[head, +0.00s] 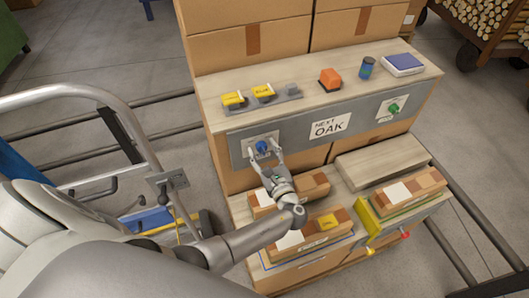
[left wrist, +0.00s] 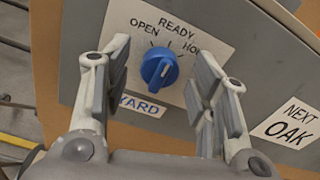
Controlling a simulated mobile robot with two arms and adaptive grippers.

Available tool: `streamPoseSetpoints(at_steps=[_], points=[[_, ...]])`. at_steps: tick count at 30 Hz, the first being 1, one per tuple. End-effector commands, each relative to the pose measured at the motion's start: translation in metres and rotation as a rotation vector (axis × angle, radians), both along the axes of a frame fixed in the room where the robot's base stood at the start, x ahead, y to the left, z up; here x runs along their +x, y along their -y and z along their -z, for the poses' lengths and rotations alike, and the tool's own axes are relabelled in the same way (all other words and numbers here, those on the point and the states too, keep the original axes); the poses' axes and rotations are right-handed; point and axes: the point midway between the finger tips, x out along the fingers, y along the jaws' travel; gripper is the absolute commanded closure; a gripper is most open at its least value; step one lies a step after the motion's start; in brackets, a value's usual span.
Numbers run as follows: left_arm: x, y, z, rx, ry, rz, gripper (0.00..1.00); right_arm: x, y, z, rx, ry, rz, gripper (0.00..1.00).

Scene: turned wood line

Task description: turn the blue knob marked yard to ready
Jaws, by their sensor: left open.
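The blue knob (head: 262,146) sits on a pale plate on the grey front panel of the bench. In the left wrist view the knob (left wrist: 159,68) has OPEN at its upper left, READY above and a word starting HO at its upper right. A YARD label (left wrist: 142,106) is below it. The knob's grip ridge looks tilted a little right of upright; its exact setting is hard to tell. My left gripper (head: 264,158) is open, with one finger on each side of the knob and gaps between. The right finger hides part of the HO word. My right gripper is not in view.
A NEXT OAK sign (head: 329,126) and a green knob (head: 393,107) are further right on the panel. Yellow switches (head: 263,90), an orange block (head: 330,79) and a blue cylinder (head: 366,67) stand on the shelf above. Boxes (head: 322,222) lie below my left gripper.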

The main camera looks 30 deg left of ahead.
Motion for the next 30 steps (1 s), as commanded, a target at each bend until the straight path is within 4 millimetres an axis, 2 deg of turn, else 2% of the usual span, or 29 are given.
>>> streamPoseSetpoints(at_steps=[5, 15, 21, 30], points=[[-0.006, 0.006, 0.001, -0.001, -0.001, 0.000, 0.47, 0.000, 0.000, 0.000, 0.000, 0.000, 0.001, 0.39], [-0.050, 0.057, 0.001, -0.003, -0.003, 0.001, 0.47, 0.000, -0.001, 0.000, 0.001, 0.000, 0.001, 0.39], [-0.072, 0.081, 0.001, -0.001, -0.001, 0.000, 0.47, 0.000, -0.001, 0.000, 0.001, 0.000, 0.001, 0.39], [-0.080, 0.090, 0.000, 0.000, 0.000, 0.000, 0.47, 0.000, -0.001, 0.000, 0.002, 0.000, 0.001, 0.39]])
